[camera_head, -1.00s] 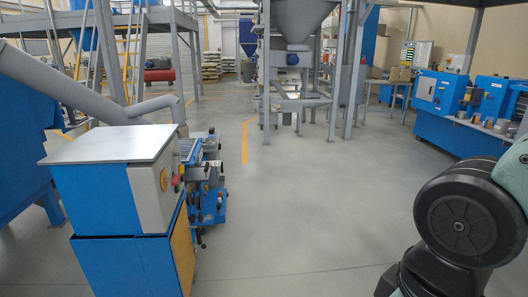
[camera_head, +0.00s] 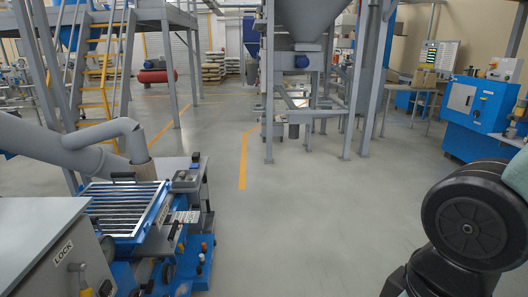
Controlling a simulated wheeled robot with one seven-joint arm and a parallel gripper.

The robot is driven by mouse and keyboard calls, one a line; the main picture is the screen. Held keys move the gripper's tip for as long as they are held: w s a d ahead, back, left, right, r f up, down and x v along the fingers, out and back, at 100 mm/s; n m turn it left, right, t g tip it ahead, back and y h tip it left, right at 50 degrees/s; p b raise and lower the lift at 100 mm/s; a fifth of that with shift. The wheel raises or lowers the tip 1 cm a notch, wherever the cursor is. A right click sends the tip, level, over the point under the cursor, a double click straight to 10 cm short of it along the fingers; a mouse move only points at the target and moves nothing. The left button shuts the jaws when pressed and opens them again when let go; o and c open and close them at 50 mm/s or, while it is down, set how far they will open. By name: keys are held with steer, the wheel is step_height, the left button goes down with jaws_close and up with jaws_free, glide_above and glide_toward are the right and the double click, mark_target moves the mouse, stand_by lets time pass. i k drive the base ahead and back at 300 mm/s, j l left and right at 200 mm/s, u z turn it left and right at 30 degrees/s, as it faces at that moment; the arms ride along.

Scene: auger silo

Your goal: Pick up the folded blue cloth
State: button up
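I cannot make out the folded blue cloth in this view. My gripper is not in view. Only a dark, rounded joint of my own arm shows at the lower right, and it hides part of the floor there.
A grey cabinet (camera_head: 40,225) and a blue machine with a slatted top (camera_head: 122,207) stand close at the lower left. A hopper (camera_head: 300,18) on grey legs stands ahead. Yellow stairs (camera_head: 100,85) are at the back left. The grey floor (camera_head: 310,215) between is open.

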mark_target(194, 166)
steer(key=i+l+u, duration=0.1)
steer(key=i+u, duration=0.25)
steer(key=i, duration=0.25)
steer(key=i+l+u, duration=0.35)
steer(key=i, duration=0.2)
steer(key=i+l+u, duration=0.3)
steer(key=i, duration=0.2)
steer(key=i+l+u, duration=0.3)
steer(key=l, duration=0.2)
steer(key=k+l, duration=0.35)
steer(key=k, duration=0.2)
